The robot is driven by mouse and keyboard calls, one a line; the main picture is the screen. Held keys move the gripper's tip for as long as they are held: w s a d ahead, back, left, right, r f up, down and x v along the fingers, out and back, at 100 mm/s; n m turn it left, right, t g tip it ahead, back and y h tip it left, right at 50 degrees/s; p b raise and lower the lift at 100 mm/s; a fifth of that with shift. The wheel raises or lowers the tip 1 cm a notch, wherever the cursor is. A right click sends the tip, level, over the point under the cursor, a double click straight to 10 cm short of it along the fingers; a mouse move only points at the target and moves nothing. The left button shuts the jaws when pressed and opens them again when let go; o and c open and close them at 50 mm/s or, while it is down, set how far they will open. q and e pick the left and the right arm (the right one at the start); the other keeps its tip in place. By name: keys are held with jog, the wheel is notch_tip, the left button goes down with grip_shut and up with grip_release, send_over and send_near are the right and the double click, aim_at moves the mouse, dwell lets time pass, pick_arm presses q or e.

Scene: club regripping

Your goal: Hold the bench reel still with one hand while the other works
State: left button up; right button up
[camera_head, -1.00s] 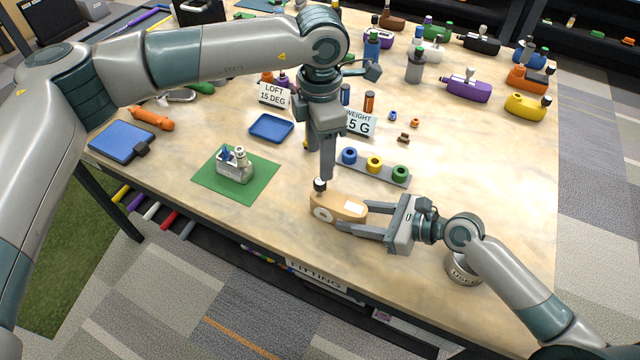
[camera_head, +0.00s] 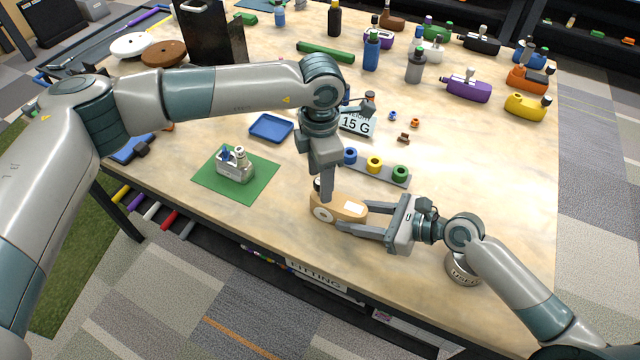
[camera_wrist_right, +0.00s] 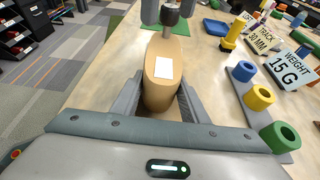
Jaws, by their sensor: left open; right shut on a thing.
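The bench reel (camera_head: 351,207) is a tan, rounded block with a white label on top, a pale disc on its front and a dark knob (camera_head: 317,184) at its left end. It lies near the table's front edge. My right gripper (camera_head: 366,219) is shut on it from the right, one finger along each side, as the right wrist view (camera_wrist_right: 162,85) also shows. My left gripper (camera_head: 325,192) points down at the knob, open, and partly hides it. In the right wrist view its fingers stand on both sides of the dark knob (camera_wrist_right: 170,17); contact cannot be told.
A rack (camera_head: 384,174) with blue, yellow and green rings stands just behind the reel. A green mat (camera_head: 208,186) with a small grey device is to the left, a blue tray (camera_head: 271,127) behind it. A round tin (camera_head: 462,268) sits close to my right wrist.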

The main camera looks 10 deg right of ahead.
pick_arm(q)
jog(key=shift+f, duration=1.25)
jog(key=c, duration=1.1)
